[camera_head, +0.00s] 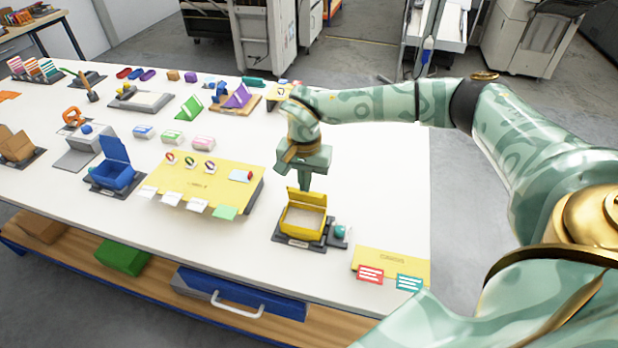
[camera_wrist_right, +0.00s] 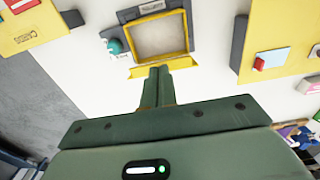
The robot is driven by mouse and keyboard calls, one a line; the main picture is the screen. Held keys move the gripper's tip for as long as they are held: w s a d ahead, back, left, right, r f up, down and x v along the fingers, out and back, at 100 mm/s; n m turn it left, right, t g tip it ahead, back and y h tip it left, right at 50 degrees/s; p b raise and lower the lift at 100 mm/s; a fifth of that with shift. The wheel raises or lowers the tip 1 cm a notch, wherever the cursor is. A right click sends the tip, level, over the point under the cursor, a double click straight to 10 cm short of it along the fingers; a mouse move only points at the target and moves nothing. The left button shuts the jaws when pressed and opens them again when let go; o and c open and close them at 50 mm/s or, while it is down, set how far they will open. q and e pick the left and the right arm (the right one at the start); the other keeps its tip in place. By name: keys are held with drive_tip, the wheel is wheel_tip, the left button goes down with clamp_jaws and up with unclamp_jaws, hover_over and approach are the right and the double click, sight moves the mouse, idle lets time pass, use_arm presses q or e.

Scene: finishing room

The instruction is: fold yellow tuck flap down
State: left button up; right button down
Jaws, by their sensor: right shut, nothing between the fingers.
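The small yellow box (camera_head: 303,219) sits open in a dark holder (camera_head: 290,243) near the front of the table. Its yellow tuck flap (camera_head: 308,198) stands raised along the far edge of the box. In the right wrist view the flap (camera_wrist_right: 182,65) shows as a narrow strip below the box's opening. My right gripper (camera_head: 305,185) points down just behind the flap, its fingers shut and empty. In the wrist view the tips of the right gripper (camera_wrist_right: 158,70) meet the strip; whether they touch it I cannot tell. My left gripper is out of view.
A teal knob (camera_head: 340,231) sits at the box's right. A yellow board (camera_head: 392,264) with red and teal cards lies nearer the front edge. Left is a larger yellow board (camera_head: 206,185), then an open blue box (camera_head: 114,173). The table right of my gripper is clear.

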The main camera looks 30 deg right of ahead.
idle(0.7)
drive_tip(key=shift+s+a+f, duration=0.2)
drive_tip(key=shift+a+f, duration=0.05)
drive_tip(key=shift+f, duration=0.4)
idle(0.3)
idle(0.3)
drive_tip(key=shift+s+a+r+p, duration=0.15)
drive_tip(key=shift+r+p, duration=0.35)
drive_tip(key=shift+p, duration=0.05)
drive_tip(key=shift+s+a+r+p, duration=0.1)
drive_tip(key=shift+r+p, duration=0.4)
drive_tip(key=shift+p, duration=0.05)
wheel_tip(320, 180, up, 8)
drive_tip(key=p, duration=0.7)
drive_tip(key=shift+f, duration=0.1)
